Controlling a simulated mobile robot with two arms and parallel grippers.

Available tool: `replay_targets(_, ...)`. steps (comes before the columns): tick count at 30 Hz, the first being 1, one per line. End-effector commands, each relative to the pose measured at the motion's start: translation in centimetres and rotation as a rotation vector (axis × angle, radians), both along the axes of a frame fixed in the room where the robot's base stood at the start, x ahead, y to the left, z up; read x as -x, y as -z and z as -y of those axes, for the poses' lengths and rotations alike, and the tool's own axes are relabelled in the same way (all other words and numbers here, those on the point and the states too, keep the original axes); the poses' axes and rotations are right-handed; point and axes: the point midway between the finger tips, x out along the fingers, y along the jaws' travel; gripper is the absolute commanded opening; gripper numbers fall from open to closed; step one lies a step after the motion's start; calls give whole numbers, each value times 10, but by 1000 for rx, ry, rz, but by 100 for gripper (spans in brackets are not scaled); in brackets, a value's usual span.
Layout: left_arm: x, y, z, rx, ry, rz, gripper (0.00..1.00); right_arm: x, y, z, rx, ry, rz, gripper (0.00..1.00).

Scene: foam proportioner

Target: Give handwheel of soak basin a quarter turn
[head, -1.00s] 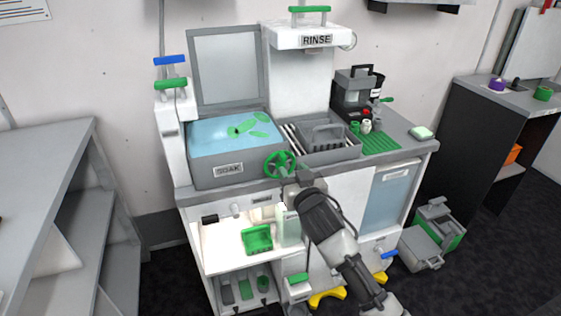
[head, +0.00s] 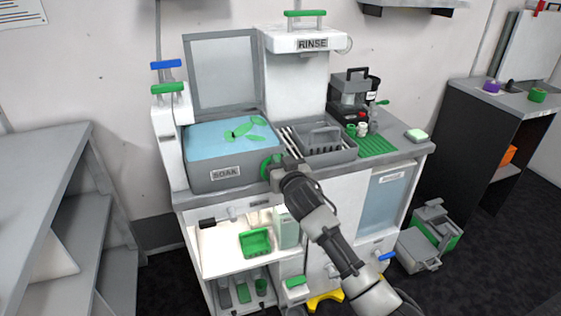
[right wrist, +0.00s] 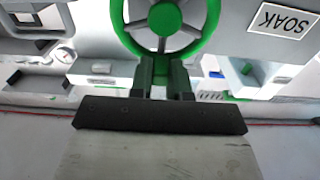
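The green handwheel (head: 267,166) is on the front of the grey soak basin (head: 203,178), at its right end by the SOAK label. My right gripper (head: 279,168) is at the wheel and hides its right part in the head view. The basin holds blue water with green pieces. My left gripper is not in view.
A grey caddy (head: 322,153) stands right of the basin, with a green ribbed mat (head: 377,147) beyond it. Below the counter is a lit open shelf with a green tray (head: 256,242). A grey shelf unit (head: 40,160) stands at left.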

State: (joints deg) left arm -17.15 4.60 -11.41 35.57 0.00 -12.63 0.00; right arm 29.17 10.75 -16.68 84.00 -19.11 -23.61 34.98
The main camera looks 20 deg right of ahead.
Motion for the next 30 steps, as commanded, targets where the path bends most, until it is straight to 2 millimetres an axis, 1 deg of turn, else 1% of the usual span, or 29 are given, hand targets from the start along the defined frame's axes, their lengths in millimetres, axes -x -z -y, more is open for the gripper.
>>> replay_targets(1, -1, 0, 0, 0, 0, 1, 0, 0, 0, 0, 0, 0, 0, 9)
replay_targets(3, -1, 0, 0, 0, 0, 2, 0, 0, 0, 0, 0, 0, 0, 0)
replay_targets(11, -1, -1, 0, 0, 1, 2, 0, 0, 0, -1, 17, 0, 1, 0)
replay_targets(17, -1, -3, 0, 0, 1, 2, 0, 0, 0, -5, 93, -1, 2, 0)
replay_targets(23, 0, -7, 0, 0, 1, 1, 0, 1, 1, -12, 243, -1, 7, 0)
replay_targets(30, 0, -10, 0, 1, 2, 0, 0, 1, 5, -21, 470, -1, 16, 0)
